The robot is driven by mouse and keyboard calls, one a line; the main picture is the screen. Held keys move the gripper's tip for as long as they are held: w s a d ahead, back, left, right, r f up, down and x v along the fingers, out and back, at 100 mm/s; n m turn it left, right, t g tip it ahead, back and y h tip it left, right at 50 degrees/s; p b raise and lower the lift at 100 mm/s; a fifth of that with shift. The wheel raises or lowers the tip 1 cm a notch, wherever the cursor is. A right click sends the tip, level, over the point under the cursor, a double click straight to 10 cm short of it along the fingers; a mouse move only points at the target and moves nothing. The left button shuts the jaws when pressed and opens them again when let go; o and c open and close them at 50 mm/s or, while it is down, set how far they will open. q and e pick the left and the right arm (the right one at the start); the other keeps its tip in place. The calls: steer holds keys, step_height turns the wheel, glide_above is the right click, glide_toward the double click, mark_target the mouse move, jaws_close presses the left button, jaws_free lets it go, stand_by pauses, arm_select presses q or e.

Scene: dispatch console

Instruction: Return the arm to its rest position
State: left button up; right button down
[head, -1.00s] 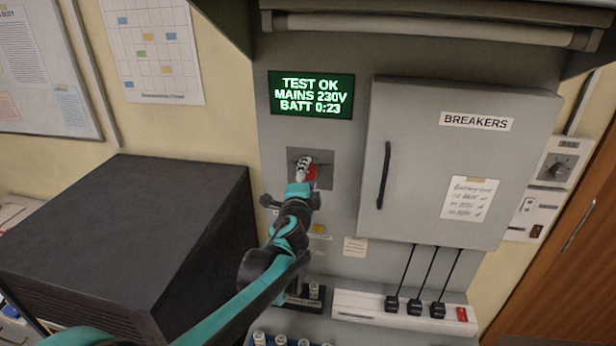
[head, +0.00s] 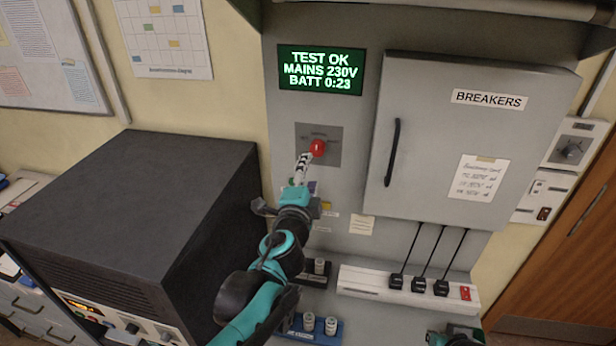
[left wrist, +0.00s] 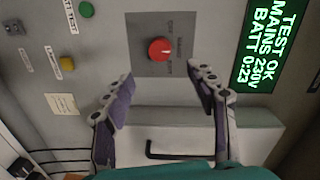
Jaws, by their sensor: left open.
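My left gripper (head: 303,170) is in front of the grey panel, just below a red knob (head: 317,148) on a darker grey plate. In the left wrist view my left gripper (left wrist: 162,97) is open, with its two fingers spread and nothing between them. The red knob (left wrist: 160,49) shows there beyond the fingertips, apart from them. The teal and black left arm reaches up from the bottom of the head view. A small teal and dark part of me, perhaps my right arm, shows at the bottom right; no right gripper jaws can be seen.
A dark box-shaped unit (head: 130,190) stands close left of my arm. The breaker cabinet (head: 440,150), with a black handle, juts out at right. Below are a white strip (head: 370,285) with black plugs and a blue rack (head: 318,332). A green screen (head: 320,70) reads TEST OK.

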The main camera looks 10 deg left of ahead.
arm_select(q)
steer(key=shift+s, duration=0.4)
steer(key=s+a+f+n+g+y+b, duration=0.25)
steer(key=s+a+f+n+b, duration=0.2)
steer(key=f, duration=0.35)
steer(key=s+a+f+n+g+y+b, duration=0.1)
steer(key=s+a+f+n+g+b, duration=0.3)
steer(key=f, duration=0.4)
steer(key=s+d+f+n+g+h+b, duration=0.2)
steer(key=s+f+n+b, duration=0.1)
steer(key=s+f, duration=0.4)
steer(key=s+d+f+n+g+h+b, duration=0.1)
steer(key=s+d+f+n+h+b, duration=0.1)
steer(key=s+f, duration=0.5)
step_height(320, 180, down, 3)
steer(key=shift+s+d+n+g+b, duration=0.2)
steer(key=shift+n+g+b, duration=0.2)
steer(key=shift+n, duration=0.55)
